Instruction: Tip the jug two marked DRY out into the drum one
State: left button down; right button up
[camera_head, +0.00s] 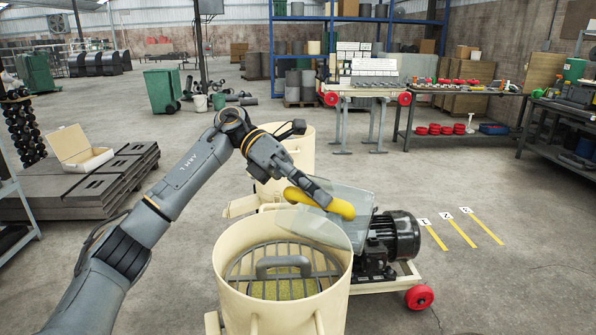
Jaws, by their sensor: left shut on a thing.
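My left gripper (315,193) is shut on the yellow handle (334,206) of a translucent grey jug (352,200). The jug is tilted, and its clear lip reaches over the right rim of the near cream drum (238,290). I see no DRY mark or number on the jug. The near drum is open at the top, with a dark grille and a grey handle across it. Yellow-green material shows below the grille. I cannot see a stream leaving the jug. I see no number on the drum. My right gripper is not in view.
Another cream drum (297,150) stands behind the jug. A dark motor (398,238) on a cream frame with red wheels is right of the near drum. Yellow floor strips (462,233) with number cards lie further right. Stacked grey slabs (80,178) stand at left.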

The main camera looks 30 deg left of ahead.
aim_at(361, 249)
pick_arm(q)
jog(key=d+y+p, duration=0.1)
jog(key=p, duration=0.1)
jog(key=d+r+y+p, duration=0.1)
jog(key=d+p, duration=0.1)
jog(key=d+y+p, duration=0.2)
jog(key=shift+w+r+n, duration=0.25)
jog(key=shift+r+n, duration=0.05)
jog(key=shift+r, duration=0.05)
jog(key=d+y+p, duration=0.2)
jog(key=p, duration=0.1)
jog(key=d+y+p, duration=0.1)
jog(key=p, duration=0.1)
jog(key=shift+w+d+f+n+y, duration=0.15)
jog(key=shift+d+f+n+y, duration=0.15)
jog(key=shift+f+y, duration=0.1)
jog(key=shift+a+f+n+g+y+p, duration=0.15)
jog(key=shift+f+n+y+p, duration=0.2)
jog(key=shift+f+y, duration=1.2)
jog(key=shift+f+n+g+y+p, duration=0.15)
jog(key=shift+f+y+p, duration=0.25)
jog(key=shift+f+y, duration=1.15)
jog(key=shift+a+f+n+g+y+p, duration=0.15)
jog(key=shift+f+y+p, duration=0.25)
jog(key=shift+f+y, duration=1.15)
jog(key=shift+f, duration=0.1)
